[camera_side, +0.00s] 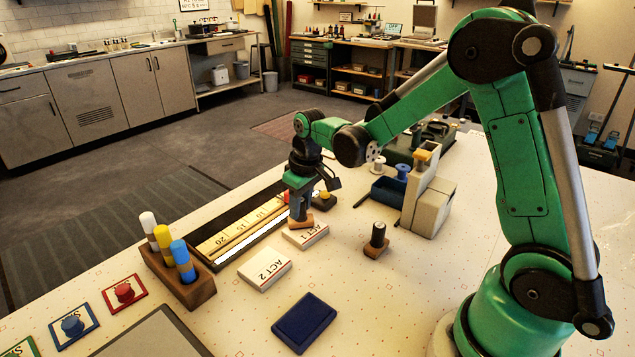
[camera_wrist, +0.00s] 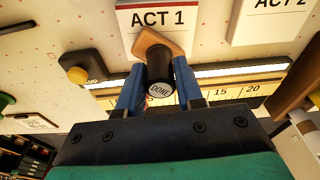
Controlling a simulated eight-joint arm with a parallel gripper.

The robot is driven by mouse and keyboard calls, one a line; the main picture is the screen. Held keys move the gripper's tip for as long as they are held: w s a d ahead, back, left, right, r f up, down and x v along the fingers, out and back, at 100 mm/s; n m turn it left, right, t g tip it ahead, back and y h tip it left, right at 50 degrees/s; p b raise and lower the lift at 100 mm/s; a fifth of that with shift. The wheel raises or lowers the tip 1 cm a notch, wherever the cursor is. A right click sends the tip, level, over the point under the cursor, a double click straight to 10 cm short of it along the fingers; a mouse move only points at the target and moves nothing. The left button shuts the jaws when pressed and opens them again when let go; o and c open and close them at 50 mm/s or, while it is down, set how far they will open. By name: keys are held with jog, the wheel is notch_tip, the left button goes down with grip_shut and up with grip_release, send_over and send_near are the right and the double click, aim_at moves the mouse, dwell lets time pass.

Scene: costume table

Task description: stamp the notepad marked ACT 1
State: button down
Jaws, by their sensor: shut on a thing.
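The notepad marked ACT 1 (camera_side: 306,236) is a white pad lying on the table; it also shows at the top of the wrist view (camera_wrist: 150,18). My gripper (camera_side: 300,207) points down at its far edge. The notepad marked ACT 2 (camera_side: 265,268) lies nearer the camera. A second black-handled stamp (camera_side: 377,240) stands to the right.
A dark blue pad (camera_side: 304,322) lies in front. A wooden holder (camera_side: 190,290) with colored cylinders stands left. A yellow ruler (camera_side: 232,232) lies behind the notepads. A grey block structure (camera_side: 431,207) and a blue tray (camera_side: 385,190) stand right. The table between the pads and my base is mostly clear.

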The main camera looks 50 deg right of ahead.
jog(key=shift+r, duration=3.5)
